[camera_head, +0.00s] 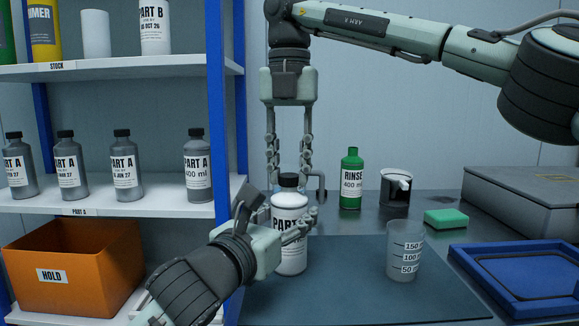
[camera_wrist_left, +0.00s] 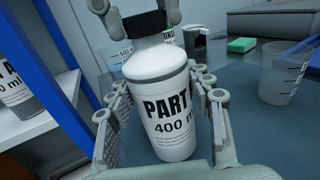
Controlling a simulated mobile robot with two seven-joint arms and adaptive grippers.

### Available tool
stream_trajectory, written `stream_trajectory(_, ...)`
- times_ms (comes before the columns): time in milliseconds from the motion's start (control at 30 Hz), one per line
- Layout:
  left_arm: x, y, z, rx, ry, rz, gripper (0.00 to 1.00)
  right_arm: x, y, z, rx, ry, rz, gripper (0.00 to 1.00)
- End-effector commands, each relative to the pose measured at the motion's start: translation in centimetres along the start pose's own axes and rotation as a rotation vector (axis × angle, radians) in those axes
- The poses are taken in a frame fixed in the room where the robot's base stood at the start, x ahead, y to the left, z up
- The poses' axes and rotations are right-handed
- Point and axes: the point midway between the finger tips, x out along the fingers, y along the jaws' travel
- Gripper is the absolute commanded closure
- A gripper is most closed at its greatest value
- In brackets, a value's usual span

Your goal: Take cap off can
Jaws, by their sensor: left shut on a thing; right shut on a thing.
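The can is a white bottle (camera_head: 290,240) with a "PART" label, upright over the dark mat. Its black cap (camera_head: 289,180) sits on its neck. My left gripper (camera_head: 287,210) is shut around the bottle's body. In the left wrist view the fingers lie on both sides of the bottle (camera_wrist_left: 168,85). My right gripper (camera_head: 289,175) reaches down from above and is shut on the cap, which also shows in the left wrist view (camera_wrist_left: 145,22). Whether the bottle's base touches the mat is hard to tell.
A measuring cup (camera_head: 405,250) stands on the dark mat (camera_head: 350,290). A shelf with bottles and an orange bin (camera_head: 90,285) stands left.

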Motion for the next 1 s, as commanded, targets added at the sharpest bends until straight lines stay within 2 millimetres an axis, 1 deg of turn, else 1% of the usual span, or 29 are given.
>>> stream_trajectory(33, 0.0, -0.05, -0.08, 0.0, 0.002, -0.001, 1.0, 0.03, 0.1, -0.03, -0.124, 0.001, 0.003, 1.0)
stream_trajectory(100, 0.0, -0.05, -0.08, 0.0, 0.002, -0.001, 1.0, 0.04, 0.08, -0.04, -0.313, 0.002, 0.002, 1.0)
stream_trajectory(367, 0.01, -0.05, -0.09, 0.0, 0.002, -0.001, 1.0, -0.04, 0.09, -0.09, -1.011, 0.0, 0.002, 1.0)
stream_trajectory(400, 0.0, -0.05, -0.08, 0.0, 0.002, -0.001, 1.0, -0.05, 0.08, -0.08, -1.118, 0.0, 0.001, 1.0)
stream_trajectory(900, 0.02, -0.03, -0.1, -0.001, 0.002, -0.001, 1.0, -0.13, -0.01, -0.12, -2.44, 0.001, 0.0, 1.0)
stream_trajectory(1000, 0.02, -0.02, -0.1, -0.001, 0.002, 0.0, 1.0, -0.16, -0.02, -0.1, -2.673, 0.001, -0.001, 1.0)
